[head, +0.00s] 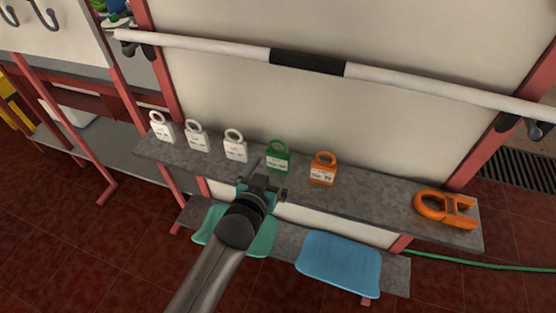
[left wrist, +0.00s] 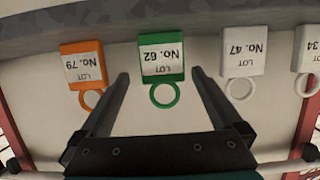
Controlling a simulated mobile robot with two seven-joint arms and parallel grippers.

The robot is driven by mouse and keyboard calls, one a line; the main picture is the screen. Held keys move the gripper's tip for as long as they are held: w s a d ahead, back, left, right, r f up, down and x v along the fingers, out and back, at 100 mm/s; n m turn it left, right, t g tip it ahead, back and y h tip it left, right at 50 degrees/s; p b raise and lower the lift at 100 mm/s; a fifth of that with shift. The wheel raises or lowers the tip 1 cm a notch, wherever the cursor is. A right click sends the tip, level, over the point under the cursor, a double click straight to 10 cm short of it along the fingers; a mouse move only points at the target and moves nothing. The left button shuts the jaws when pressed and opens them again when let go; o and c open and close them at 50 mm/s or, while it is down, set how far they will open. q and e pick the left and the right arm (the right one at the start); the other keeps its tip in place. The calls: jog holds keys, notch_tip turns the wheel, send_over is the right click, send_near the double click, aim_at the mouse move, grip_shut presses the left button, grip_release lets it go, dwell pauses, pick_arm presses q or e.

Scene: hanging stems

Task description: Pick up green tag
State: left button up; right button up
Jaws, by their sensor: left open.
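The green tag (head: 278,157) stands on the grey shelf (head: 390,198), between a white tag (head: 235,146) and an orange tag (head: 323,169). In the left wrist view the green tag (left wrist: 162,62) appears upside down, with its label reading "LOT No. 62" and its ring toward my gripper. My left gripper (head: 268,172) is open, just in front of the green tag in the head view. In the left wrist view its two fingers (left wrist: 160,80) reach to either side of the green tag's ring, without visible contact. My right gripper is not in view.
More white tags (head: 197,136) stand to the left on the shelf. A large orange clip-like object (head: 446,208) lies at its right end. A white rail with a black band (head: 307,62) runs above. Teal (head: 262,240) and blue (head: 340,262) trays sit on the lower shelf.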

aim_at(277, 160)
pick_arm(q)
jog(key=b+x, duration=0.1)
jog(key=x, duration=0.2)
jog(key=shift+w+a+f, duration=0.15)
jog(key=shift+w+f, duration=0.1)
jog(key=shift+w+d+f+b, duration=0.15)
jog(key=shift+w+d+b, duration=0.15)
jog(key=shift+w, duration=0.35)
jog(key=c, duration=1.5)
